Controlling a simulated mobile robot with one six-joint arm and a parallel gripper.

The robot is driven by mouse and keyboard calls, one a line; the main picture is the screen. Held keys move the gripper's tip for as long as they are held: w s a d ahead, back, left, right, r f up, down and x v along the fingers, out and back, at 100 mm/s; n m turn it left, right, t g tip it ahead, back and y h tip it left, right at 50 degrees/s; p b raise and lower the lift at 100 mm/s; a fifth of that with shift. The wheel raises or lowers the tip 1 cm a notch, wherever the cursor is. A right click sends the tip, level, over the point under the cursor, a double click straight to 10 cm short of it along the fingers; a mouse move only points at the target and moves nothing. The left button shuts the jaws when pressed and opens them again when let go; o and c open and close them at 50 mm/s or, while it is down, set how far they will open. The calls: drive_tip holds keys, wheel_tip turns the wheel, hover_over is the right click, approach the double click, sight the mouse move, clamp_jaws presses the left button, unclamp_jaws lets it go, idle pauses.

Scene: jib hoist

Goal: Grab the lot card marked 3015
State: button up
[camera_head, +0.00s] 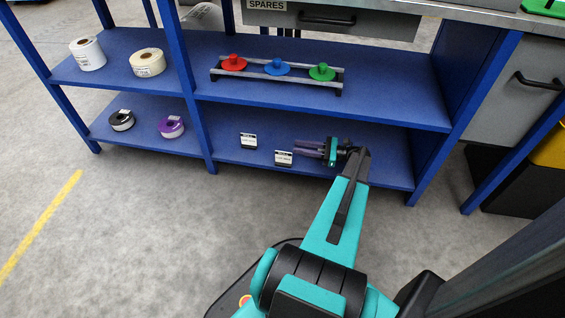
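Two small white cards with dark print and dark bases stand on the lower blue shelf. One card (248,141) is farther left and back; the other card (283,158) is nearer the shelf's front edge. The print is too small to read, so I cannot tell which is 3015. My gripper (305,149) is over the lower shelf, just right of the nearer card, with its dark purple fingers pointing left. The fingers look apart, with nothing visible between them. My wrist and fingers may hide part of the shelf behind them.
The upper shelf (400,98) lies above the cards and holds a rack (277,78) with red, blue and green knobs. Label rolls (148,62) and spools (171,127) stand at left. A blue post (200,125) divides the bays.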

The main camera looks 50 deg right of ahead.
drive_tip(key=shift+f, duration=0.15)
drive_tip(key=b, duration=0.4)
approach(284, 163)
drive_tip(key=w+r, duration=0.1)
drive_tip(key=w+a+r, duration=0.1)
drive_tip(key=w+r, duration=0.1)
drive_tip(key=shift+a+r, duration=0.25)
drive_tip(key=shift+a, duration=0.1)
drive_tip(key=shift+w+r, duration=0.1)
drive_tip(key=shift+w, duration=0.1)
drive_tip(key=shift+w+a, duration=0.1)
drive_tip(key=b+x, duration=0.2)
drive_tip(key=x, duration=0.2)
drive_tip(key=shift+w+a, duration=0.2)
drive_tip(key=shift+w, duration=0.05)
drive_tip(key=shift+w+a, duration=0.35)
drive_tip(key=shift+w, duration=0.3)
